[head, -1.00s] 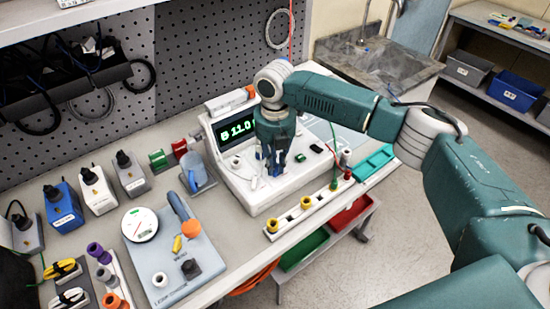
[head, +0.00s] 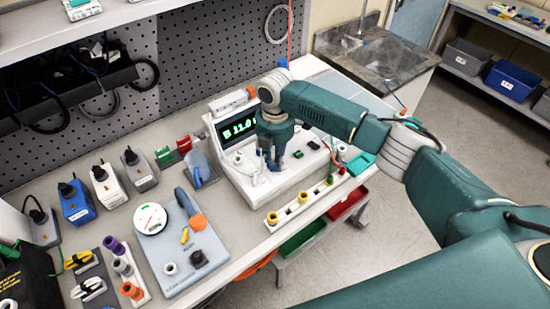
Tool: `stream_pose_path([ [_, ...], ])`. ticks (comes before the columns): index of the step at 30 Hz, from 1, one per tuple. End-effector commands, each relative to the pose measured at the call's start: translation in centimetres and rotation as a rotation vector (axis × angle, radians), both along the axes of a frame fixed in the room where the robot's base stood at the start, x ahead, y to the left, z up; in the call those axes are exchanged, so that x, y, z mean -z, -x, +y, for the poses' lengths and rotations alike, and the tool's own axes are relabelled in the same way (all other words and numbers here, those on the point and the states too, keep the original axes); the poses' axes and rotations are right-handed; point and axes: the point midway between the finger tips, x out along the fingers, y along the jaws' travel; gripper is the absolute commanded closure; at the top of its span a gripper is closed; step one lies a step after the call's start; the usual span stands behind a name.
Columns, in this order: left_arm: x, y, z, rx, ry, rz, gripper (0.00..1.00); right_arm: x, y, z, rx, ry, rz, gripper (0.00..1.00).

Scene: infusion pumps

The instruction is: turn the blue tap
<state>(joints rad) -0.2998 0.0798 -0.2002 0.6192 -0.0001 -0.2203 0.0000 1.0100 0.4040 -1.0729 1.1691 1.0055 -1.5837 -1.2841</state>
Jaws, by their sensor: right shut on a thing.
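My right gripper (head: 273,160) points down onto the front top of the white pump unit (head: 263,193), just before its green-lit display (head: 240,130). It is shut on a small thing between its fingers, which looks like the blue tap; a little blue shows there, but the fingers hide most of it. How far the tap is turned cannot be seen. My left gripper is not in view.
A strip with yellow knobs (head: 302,197) lies along the bench front. Several boxy units line the bench further left. Green (head: 303,240) and red bins sit below the edge.

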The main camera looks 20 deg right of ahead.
Motion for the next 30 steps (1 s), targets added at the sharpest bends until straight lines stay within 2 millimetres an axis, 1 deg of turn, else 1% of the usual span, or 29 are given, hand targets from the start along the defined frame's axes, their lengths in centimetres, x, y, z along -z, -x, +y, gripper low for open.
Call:
stream_pose_path([
  [14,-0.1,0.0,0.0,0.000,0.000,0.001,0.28,-0.1,-0.2,-0.1,0.014,0.001,-0.004,1.00],
  [15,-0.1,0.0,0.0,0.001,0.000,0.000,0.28,-0.1,-0.2,-0.1,0.014,0.001,-0.004,0.77],
  [17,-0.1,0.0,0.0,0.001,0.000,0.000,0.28,-0.1,-0.2,-0.1,0.013,0.001,-0.004,0.66],
  [26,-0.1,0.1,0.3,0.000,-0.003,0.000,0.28,-0.1,-0.1,0.0,0.012,0.000,-0.002,0.66],
  [29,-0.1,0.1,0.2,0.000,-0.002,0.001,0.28,-0.8,-0.1,0.0,0.011,0.000,-0.004,0.66],
  [30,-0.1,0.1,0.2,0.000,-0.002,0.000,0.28,-1.3,-0.1,0.0,0.010,0.000,-0.004,0.66],
])
